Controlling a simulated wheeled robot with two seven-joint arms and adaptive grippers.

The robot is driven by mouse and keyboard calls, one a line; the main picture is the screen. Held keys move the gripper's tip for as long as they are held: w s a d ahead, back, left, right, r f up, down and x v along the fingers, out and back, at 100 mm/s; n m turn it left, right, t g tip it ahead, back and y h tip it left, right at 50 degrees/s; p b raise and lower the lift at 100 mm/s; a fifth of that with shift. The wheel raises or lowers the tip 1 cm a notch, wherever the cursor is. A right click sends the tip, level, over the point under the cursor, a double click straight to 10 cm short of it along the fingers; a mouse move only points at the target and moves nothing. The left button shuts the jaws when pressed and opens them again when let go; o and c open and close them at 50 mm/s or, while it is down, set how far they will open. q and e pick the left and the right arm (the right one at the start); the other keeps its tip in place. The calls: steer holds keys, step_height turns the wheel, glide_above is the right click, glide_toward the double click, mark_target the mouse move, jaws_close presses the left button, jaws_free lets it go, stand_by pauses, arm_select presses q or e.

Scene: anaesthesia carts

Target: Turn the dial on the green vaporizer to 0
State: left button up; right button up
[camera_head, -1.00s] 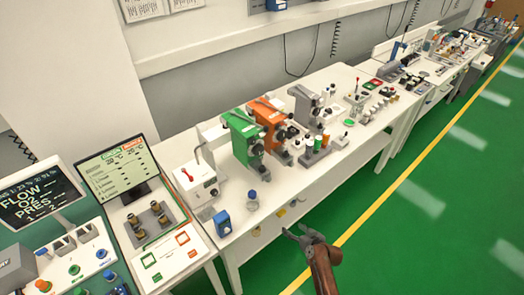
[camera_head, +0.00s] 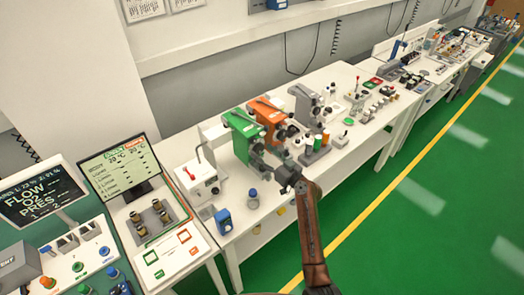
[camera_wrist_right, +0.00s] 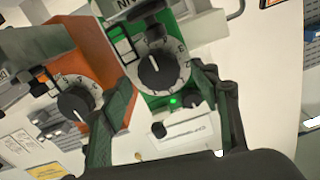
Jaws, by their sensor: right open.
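The green vaporizer (camera_head: 237,125) stands on the white bench, left of the orange vaporizer (camera_head: 266,111). In the right wrist view the green vaporizer's dial (camera_wrist_right: 157,68) is a black knob with a pale pointer line inside a numbered ring; I cannot read its setting surely. My right gripper (camera_head: 273,160) is in front of the green vaporizer, partly covering its lower front. In the wrist view its open fingers (camera_wrist_right: 163,85) are spread to either side below the green dial, apart from the knob. The left finger overlaps the orange vaporizer's edge. My left gripper is not in view.
The orange vaporizer's dial (camera_wrist_right: 75,103) is close to my left-hand finger in the wrist view. A grey vaporizer (camera_head: 306,102) stands farther right. A white box with a red lever (camera_head: 197,181) and a blue-capped bottle (camera_head: 253,199) are at left. Green floor is clear in front.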

steer(key=shift+x, duration=0.8)
steer(key=shift+c, duration=0.4)
steer(key=c, duration=1.1)
steer(key=shift+m, duration=0.4)
steer(key=m, duration=0.2)
steer(key=shift+d+m, duration=0.1)
steer(key=shift+m, duration=0.2)
steer(key=shift+w+m+y, duration=0.1)
steer(key=shift+m+y, duration=0.2)
steer(key=shift+m, duration=1.3)
